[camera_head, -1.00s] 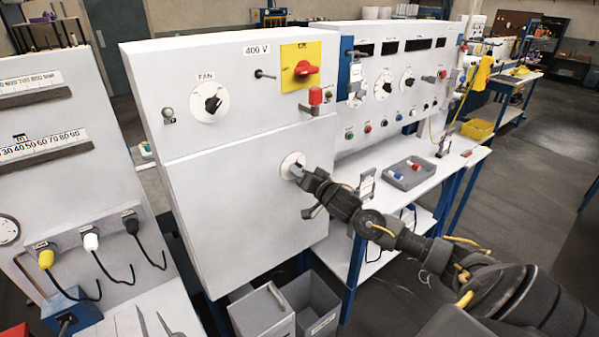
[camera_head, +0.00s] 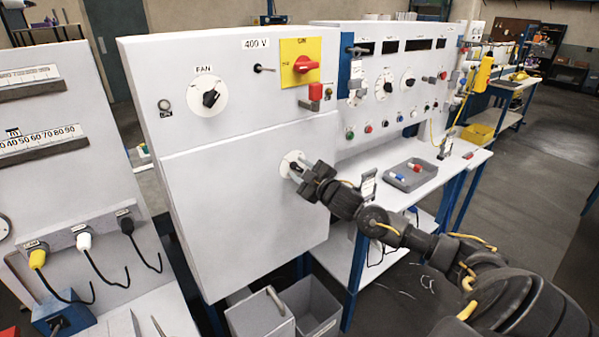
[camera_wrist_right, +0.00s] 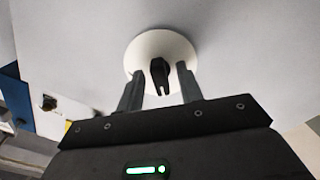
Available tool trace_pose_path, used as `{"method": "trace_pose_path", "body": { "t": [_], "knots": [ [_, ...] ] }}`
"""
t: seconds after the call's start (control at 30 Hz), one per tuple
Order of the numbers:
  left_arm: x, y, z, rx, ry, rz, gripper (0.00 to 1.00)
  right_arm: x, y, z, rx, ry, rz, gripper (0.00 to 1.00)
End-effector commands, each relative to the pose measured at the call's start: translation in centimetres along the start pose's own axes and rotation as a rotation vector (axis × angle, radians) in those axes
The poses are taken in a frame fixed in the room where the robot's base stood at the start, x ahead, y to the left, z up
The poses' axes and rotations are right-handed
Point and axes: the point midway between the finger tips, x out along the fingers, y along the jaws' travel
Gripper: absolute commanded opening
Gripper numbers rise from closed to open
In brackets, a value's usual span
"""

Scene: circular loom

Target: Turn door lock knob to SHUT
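My right gripper (camera_head: 299,171) is at the plate. In the right wrist view its two fingers (camera_wrist_right: 160,88) are spread, one on each side of the knob, with visible gaps to it. In the head view the gripper hides most of the knob, and I cannot read any lock markings. My left gripper is out of view.
Above the door are the FAN knob (camera_head: 210,98), a red switch on a yellow plate (camera_head: 303,64) and a red-topped part (camera_head: 315,92). A bench with a grey tray (camera_head: 410,175) stands to the right. Grey bins (camera_head: 315,305) stand below the door.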

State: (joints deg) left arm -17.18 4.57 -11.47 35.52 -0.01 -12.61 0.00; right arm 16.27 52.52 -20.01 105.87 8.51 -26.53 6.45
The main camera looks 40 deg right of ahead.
Motion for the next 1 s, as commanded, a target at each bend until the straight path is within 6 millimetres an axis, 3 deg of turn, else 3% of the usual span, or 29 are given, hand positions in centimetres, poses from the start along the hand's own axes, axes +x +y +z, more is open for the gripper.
{"method": "trace_pose_path", "body": {
  "t": [0.27, 0.7, 1.0],
  "knots": [
    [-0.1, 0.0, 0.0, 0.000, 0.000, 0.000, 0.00, -0.2, 0.0, 0.0, 0.002, -0.001, -0.001, 0.36],
    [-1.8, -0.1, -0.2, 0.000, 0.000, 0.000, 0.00, -6.2, 0.0, 0.0, 0.003, -0.002, -0.003, 0.36],
    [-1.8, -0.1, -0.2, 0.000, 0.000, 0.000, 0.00, -7.0, 0.0, 0.0, 0.004, 0.000, 0.000, 0.36]
  ]
}}
